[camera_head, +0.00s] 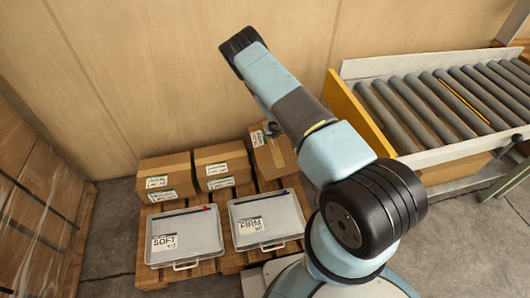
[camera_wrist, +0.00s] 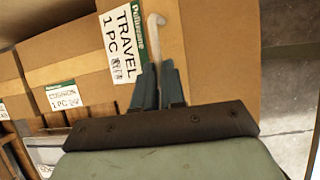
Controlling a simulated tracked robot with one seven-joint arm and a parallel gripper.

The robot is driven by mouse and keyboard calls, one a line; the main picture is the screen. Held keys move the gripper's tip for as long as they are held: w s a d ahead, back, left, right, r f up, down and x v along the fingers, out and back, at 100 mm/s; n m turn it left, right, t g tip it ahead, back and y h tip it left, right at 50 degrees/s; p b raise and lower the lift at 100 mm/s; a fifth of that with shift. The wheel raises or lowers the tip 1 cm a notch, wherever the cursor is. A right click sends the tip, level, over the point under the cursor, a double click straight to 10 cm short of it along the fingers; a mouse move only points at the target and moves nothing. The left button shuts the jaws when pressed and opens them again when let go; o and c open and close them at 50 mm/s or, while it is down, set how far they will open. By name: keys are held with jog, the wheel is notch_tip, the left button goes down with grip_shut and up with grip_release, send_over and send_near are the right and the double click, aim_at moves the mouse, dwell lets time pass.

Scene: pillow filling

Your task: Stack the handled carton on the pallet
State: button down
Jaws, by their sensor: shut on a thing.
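The handled carton (camera_wrist: 215,50) is brown, has a "TRAVEL 1 PC" label and a pale hooked handle (camera_wrist: 153,35). My gripper (camera_wrist: 156,70) is shut on this handle in the wrist view. In the head view, a carton (camera_head: 272,158) at the back right of the pallet, partly behind my arm, looks like the same one; it sits slightly turned. My gripper is mostly hidden there. The wooden pallet (camera_head: 147,235) carries a left carton stack (camera_head: 165,168) and a middle one (camera_head: 222,158). I cannot tell whether the held carton touches what is below.
Grey trays marked SOFT (camera_head: 190,232) and FIRM (camera_head: 268,213) lie at the front of the pallet. A roller conveyor (camera_head: 430,105) stands at the right. Wrapped boxes (camera_head: 35,200) stand at the left. A wall (camera_head: 180,70) closes the back.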

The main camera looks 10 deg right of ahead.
aim_at(271, 149)
jog(key=shift+a+f, duration=0.1)
jog(key=shift+f, duration=5.8)
jog(key=c, duration=1.5)
grip_release()
jog(key=shift+s, duration=0.1)
jog(key=o, duration=0.3)
jog(key=shift+r, duration=0.1)
